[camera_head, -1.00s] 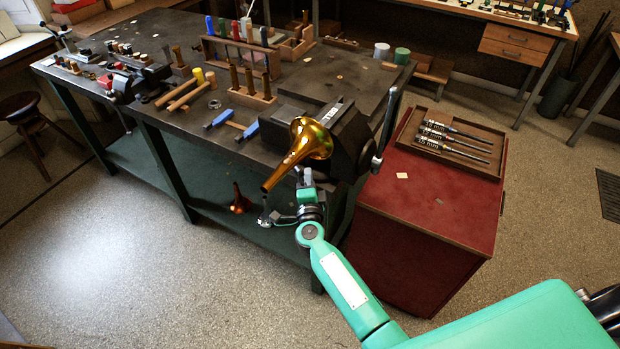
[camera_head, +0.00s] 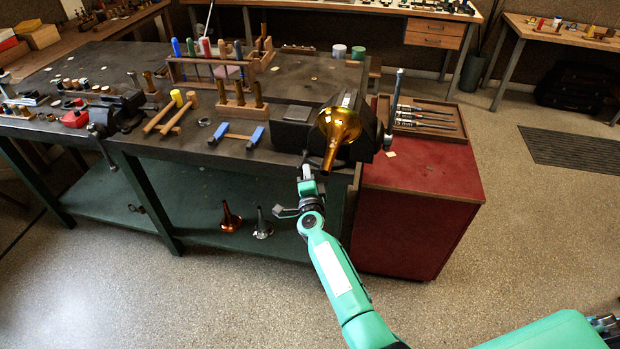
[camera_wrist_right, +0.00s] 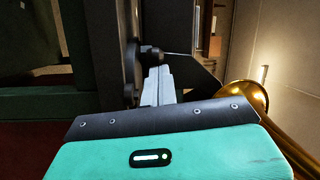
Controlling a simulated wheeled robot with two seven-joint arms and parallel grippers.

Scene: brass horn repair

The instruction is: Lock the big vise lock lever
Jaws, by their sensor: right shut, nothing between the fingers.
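The big vise (camera_head: 368,140) is a dark block at the right front corner of the workbench. A gold horn bell (camera_head: 338,125) stands in front of it and hides part of it. My right gripper (camera_head: 308,174) is shut and empty, just below and left of the bell at the bench's front edge. In the right wrist view, the shut grey fingers (camera_wrist_right: 158,86) point at a dark round part with a black knob (camera_wrist_right: 151,54), close to their tips. The knob may belong to the lock lever; whether the fingers touch it I cannot tell.
A red cabinet (camera_head: 425,200) with a tray of tools stands right of the bench. A grey upright bar (camera_head: 396,95) rises beside the vise. The lower green shelf (camera_head: 185,195) holds small bells. The floor (camera_head: 530,240) at right is open.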

